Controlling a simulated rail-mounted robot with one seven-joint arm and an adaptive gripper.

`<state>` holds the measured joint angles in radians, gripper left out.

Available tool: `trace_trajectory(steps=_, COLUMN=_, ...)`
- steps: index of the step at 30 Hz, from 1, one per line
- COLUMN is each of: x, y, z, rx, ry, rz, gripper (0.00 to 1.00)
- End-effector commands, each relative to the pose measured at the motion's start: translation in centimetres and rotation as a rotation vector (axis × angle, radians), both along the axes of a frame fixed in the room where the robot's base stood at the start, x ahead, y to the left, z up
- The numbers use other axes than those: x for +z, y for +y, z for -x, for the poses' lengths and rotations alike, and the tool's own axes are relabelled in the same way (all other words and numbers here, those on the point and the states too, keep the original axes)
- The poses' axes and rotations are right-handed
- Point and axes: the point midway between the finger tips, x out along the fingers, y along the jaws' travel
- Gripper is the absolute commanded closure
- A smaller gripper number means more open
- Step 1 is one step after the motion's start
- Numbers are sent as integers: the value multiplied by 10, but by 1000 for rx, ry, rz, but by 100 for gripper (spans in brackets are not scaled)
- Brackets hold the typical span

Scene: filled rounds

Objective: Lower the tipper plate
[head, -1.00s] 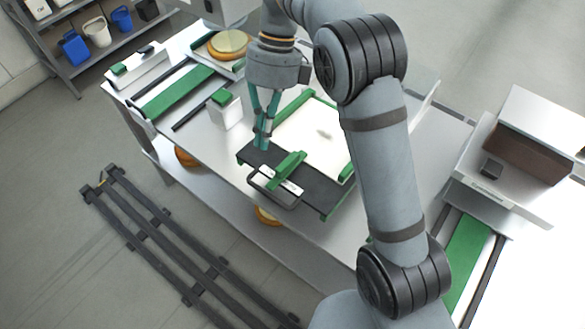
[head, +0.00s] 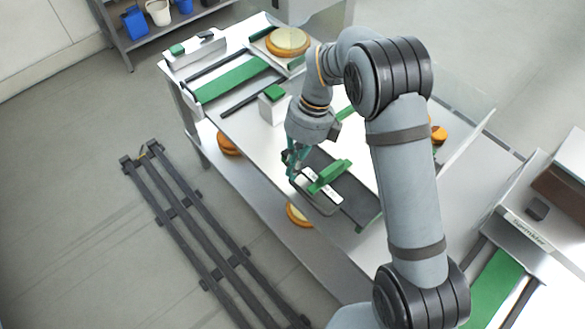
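The tipper plate (head: 362,202) lies on the metal table, with a dark front strip, a green bar (head: 330,175) and a looped metal handle (head: 321,207) at its near edge. My arm hides much of its pale surface, so I cannot tell its tilt. My gripper (head: 292,170) points down at the left end of the dark strip, close beside the handle. Its teal fingers are small and partly overlapped. I cannot tell whether they touch the handle or how far apart they are.
A round orange-rimmed piece (head: 288,41) sits on a stand at the back left. A white block with a green top (head: 273,103) stands left of my gripper. Another round (head: 438,135) shows right of my arm. A dark rail frame (head: 205,240) lies on the floor.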

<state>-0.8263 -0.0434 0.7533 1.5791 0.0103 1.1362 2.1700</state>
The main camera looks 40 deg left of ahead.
Motion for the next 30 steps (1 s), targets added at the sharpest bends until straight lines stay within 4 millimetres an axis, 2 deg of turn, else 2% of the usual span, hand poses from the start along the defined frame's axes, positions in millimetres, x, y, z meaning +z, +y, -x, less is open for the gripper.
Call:
trace_trajectory(steps=6, x=-11, y=1, z=4, rx=0, ry=1, rz=1, gripper=100)
trace_trajectory(steps=17, x=-14, y=1, z=4, rx=1, ry=0, rz=0, gripper=100)
trace_trajectory(steps=26, x=-55, y=2, z=9, rx=2, ry=0, rz=0, gripper=100)
trace_trajectory(steps=30, x=-58, y=2, z=10, rx=2, ry=0, rz=1, gripper=100)
